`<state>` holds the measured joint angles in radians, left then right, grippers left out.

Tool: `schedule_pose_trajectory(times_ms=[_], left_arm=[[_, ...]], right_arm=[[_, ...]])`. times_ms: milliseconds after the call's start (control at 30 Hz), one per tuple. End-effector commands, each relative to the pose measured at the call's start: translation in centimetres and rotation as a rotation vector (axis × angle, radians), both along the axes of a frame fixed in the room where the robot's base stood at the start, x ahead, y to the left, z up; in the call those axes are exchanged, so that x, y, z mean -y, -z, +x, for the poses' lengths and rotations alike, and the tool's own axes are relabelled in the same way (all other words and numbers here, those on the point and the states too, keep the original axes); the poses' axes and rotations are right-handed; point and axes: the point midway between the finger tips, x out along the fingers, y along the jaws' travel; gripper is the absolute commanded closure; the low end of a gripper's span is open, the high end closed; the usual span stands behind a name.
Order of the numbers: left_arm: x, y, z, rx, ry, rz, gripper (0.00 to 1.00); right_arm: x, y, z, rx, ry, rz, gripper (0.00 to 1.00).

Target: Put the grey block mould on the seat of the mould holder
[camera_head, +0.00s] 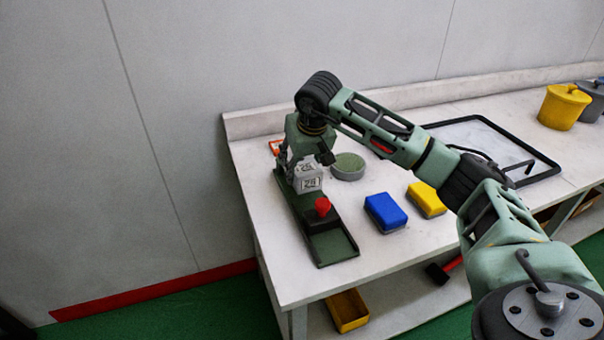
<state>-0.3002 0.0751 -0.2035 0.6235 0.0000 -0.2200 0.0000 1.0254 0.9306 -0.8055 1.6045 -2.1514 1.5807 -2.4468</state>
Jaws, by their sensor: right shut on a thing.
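The grey block mould (309,179), a pale block with dark markings on its face, is at the left end of the table. My right gripper (303,165) points down and is shut on it from above. The mould holder (334,248) is a long dark green base with a black part and a red knob (322,206) on it. The mould is over or on the part behind the red knob. I cannot tell whether it touches the seat, which the mould and gripper hide. My left gripper is not in view.
A round grey dish (348,167) stands close to the right of the gripper. Blue (385,212) and yellow (427,199) blocks lie farther right. A black-framed tray (500,138) and a yellow pot (563,107) are beyond. Table (285,272) is bare left of the holder.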

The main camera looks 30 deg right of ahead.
Motion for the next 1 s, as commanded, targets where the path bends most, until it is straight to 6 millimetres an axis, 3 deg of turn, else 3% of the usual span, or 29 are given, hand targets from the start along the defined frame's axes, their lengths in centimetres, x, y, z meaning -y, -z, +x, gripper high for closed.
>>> schedule_pose_trajectory(times_ms=[300,700,733,933,1000], left_arm=[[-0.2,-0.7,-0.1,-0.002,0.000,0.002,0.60],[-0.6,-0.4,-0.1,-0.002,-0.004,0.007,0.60],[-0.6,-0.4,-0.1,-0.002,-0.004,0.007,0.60],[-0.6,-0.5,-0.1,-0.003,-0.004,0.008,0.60],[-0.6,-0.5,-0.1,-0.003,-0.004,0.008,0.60]], right_arm=[[0.0,3.4,0.0,0.004,-0.001,0.001,1.00],[0.0,4.0,0.1,0.006,-0.001,0.000,1.00],[0.0,4.1,0.0,0.001,0.000,0.000,0.47],[0.0,4.1,-0.1,0.000,-0.001,0.000,0.30],[0.0,4.1,-0.1,0.000,-0.001,0.000,0.30]])
